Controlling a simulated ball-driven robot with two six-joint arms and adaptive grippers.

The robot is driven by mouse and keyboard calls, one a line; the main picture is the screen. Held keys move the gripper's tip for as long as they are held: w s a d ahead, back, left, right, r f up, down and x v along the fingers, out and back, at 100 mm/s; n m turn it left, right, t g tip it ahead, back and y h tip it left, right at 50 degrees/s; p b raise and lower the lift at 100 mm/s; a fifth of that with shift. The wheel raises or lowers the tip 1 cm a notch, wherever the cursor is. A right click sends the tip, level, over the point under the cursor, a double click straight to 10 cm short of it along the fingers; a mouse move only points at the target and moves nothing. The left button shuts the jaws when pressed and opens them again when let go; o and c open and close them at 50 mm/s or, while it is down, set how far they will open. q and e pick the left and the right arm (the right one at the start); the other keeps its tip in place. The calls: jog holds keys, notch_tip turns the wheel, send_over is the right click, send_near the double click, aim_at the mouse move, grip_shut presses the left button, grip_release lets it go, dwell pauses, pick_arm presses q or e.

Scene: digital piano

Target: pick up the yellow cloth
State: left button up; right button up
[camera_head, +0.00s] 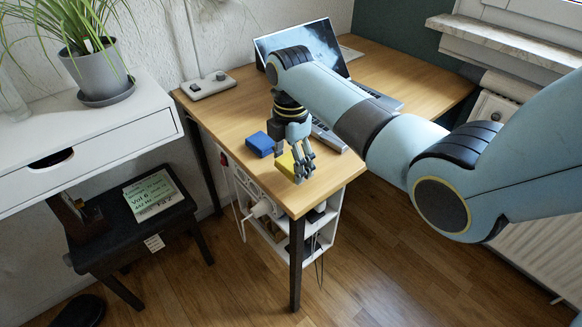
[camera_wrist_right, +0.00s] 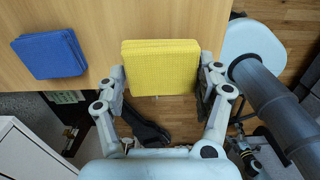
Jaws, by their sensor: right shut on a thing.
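The yellow cloth (camera_wrist_right: 160,66) is a folded, flat rectangle at the edge of the wooden desk. My right gripper (camera_wrist_right: 163,82) has one finger at its left side and one at its right side, shut on it. In the head view the yellow cloth (camera_head: 286,163) is partly hidden behind the fingers of my right gripper (camera_head: 299,172). I cannot tell whether the cloth still touches the desk. My left gripper is not in view.
A folded blue cloth (camera_head: 260,144) lies just left of the yellow one on the desk (camera_head: 222,108). A laptop (camera_head: 325,45) stands behind my right arm. A white device (camera_head: 208,86) sits at the desk's left. A white cabinet (camera_head: 150,127) with a potted plant stands further left.

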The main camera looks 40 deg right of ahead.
jog(key=s+d+r, duration=0.5)
jog(key=d+r, duration=0.3)
jog(key=d, duration=0.2)
jog(key=f+b, duration=0.2)
jog(key=f, duration=0.1)
jog(key=f+b, duration=0.1)
jog(key=f, duration=0.1)
jog(key=shift+s+d+b, duration=0.15)
jog(key=shift+d+b, duration=0.1)
jog(key=shift+b, duration=0.1)
jog(key=shift+r, duration=0.15)
